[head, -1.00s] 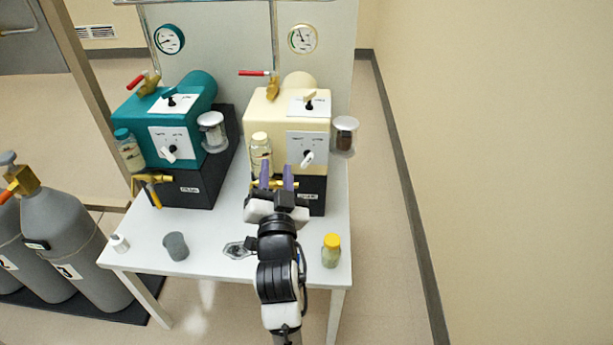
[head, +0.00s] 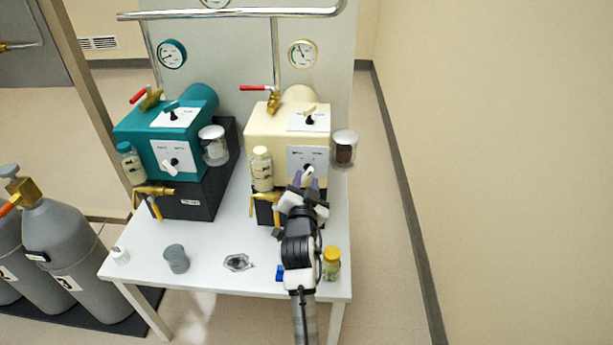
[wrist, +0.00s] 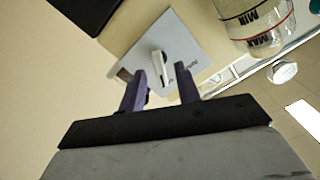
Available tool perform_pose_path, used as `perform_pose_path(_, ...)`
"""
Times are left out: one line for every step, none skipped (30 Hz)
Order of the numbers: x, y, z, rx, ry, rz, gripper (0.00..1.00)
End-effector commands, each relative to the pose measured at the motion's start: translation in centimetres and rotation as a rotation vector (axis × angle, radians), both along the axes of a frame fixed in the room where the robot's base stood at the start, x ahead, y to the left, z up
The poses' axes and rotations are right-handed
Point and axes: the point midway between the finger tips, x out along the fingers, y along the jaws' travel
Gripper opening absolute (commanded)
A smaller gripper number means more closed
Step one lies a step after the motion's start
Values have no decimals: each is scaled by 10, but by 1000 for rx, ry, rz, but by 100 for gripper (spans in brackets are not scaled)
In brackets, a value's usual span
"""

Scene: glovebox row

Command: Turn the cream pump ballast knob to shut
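The cream pump (head: 262,128) stands on a dark base on the white table. Its front plate (head: 300,153) carries a white-handled knob (head: 308,170); a second knob (head: 310,117) sits on the top plate. The lettering is too small for me to tell which is the ballast knob. My gripper (head: 307,182) is in front of the front-plate knob, purple fingers pointing at it. In the wrist view the fingers are apart (wrist: 162,84), with the white knob handle (wrist: 158,68) showing beyond and between their tips. I cannot tell whether either finger touches it.
Glass jars flank the cream pump: one at left (head: 262,168), one with brown contents at right (head: 344,150). A yellow-handled valve (head: 265,197) is left of my gripper. The teal pump (head: 150,130) stands to the left. A yellow-capped jar (head: 332,263) is beside my arm.

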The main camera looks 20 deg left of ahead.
Motion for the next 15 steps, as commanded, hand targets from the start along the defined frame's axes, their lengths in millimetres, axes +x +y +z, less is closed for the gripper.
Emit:
perform_pose_path(6, 1, 1, 0, -1, -1, 33)
perform_pose_path(8, 2, 1, 0, -1, -1, 33)
perform_pose_path(11, 3, 1, -1, -2, 0, 33)
perform_pose_path(12, 3, 1, -1, -2, 0, 33)
perform_pose_path(13, 4, 1, -1, -2, 0, 33)
perform_pose_path(14, 4, 1, 0, -1, 0, 33)
perform_pose_path(15, 4, 1, 0, -1, 0, 33)
perform_pose_path(15, 4, 0, 0, -1, 0, 33)
perform_pose_path(15, 4, 0, 0, -1, 0, 33)
perform_pose_path(15, 4, 0, 0, -1, 0, 33)
perform_pose_path(15, 4, 0, 0, -1, 0, 33)
perform_pose_path(15, 4, 0, 0, -1, 0, 33)
perform_pose_path(15, 4, 0, 0, -1, 0, 33)
perform_pose_path(15, 4, 0, 0, -1, 0, 33)
perform_pose_path(15, 4, 0, 0, -1, 0, 29)
